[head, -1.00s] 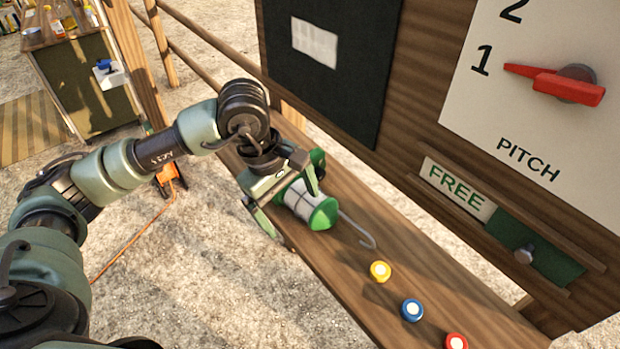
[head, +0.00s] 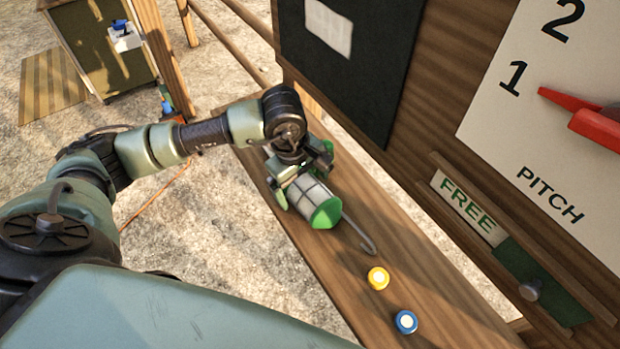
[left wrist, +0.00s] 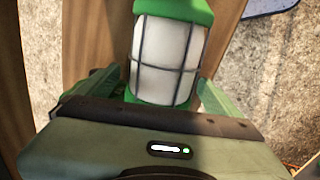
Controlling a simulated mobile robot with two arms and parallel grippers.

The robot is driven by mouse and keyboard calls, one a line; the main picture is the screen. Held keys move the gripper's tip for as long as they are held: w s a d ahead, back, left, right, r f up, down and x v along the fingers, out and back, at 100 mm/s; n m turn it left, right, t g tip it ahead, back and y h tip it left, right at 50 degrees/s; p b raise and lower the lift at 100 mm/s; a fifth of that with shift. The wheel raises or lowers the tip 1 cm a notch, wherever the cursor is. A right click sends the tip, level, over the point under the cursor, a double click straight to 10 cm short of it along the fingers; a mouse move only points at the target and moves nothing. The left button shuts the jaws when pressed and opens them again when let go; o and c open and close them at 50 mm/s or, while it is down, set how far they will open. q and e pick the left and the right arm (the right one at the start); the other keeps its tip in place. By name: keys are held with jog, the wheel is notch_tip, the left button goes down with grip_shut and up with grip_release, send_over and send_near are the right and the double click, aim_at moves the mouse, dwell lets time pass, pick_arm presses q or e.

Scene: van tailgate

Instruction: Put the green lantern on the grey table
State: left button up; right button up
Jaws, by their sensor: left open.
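The green lantern (head: 322,208) lies on its side on the wooden counter, with green ends, a white caged body and a hooked metal handle pointing to the lower right. My left gripper (head: 303,180) is open at the lantern, with a finger on either side of its body. In the left wrist view the lantern (left wrist: 168,55) stretches up between the two green fingers (left wrist: 158,95); whether they touch it I cannot tell. Part of the lantern's far end is hidden behind the gripper. My right gripper is not in view, and I see no grey table.
A yellow button (head: 378,278) and a blue button (head: 405,321) sit on the counter (head: 335,265) beyond the hook. A wooden wall with a FREE sign (head: 467,207) and a pitch dial stands along the right. A green cabinet (head: 105,55) stands at the upper left on gravel.

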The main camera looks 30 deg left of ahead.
pick_arm(q)
jog(key=shift+s, duration=0.1)
jog(key=c, duration=1.8)
grip_shut()
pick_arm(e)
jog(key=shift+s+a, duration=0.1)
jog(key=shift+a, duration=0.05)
pick_arm(q)
jog(key=shift+r, duration=0.1)
